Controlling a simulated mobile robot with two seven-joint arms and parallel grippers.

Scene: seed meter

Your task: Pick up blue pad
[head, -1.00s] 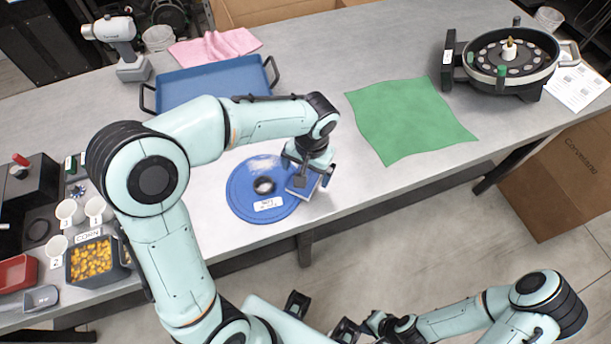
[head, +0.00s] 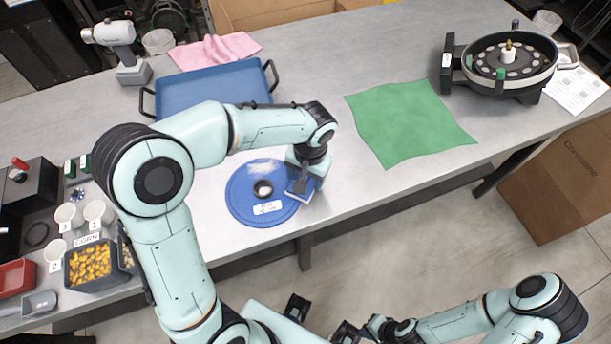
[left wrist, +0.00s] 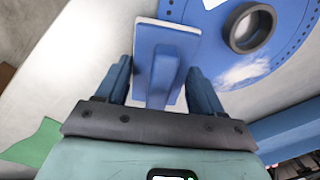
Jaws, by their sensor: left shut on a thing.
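The blue pad (left wrist: 165,50), a flat block with a raised grip, sits between the fingers of my left gripper (left wrist: 160,88) in the left wrist view. In the head view the pad (head: 299,194) shows at the right edge of a blue disc (head: 240,195), under my left gripper (head: 303,180). The left gripper is shut on the pad's grip. I cannot tell whether the pad touches the disc or table. My right gripper (head: 352,330) is low at the bottom edge of the head view, away from the table; its jaw gap is unclear.
The disc has a dark central ring, a white label and a whitish dusty patch. A blue tray (head: 205,88) and pink cloth (head: 215,48) lie behind. A green cloth (head: 410,120) and round seed meter (head: 505,62) are right. Cups and a corn bin (head: 90,265) stand left.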

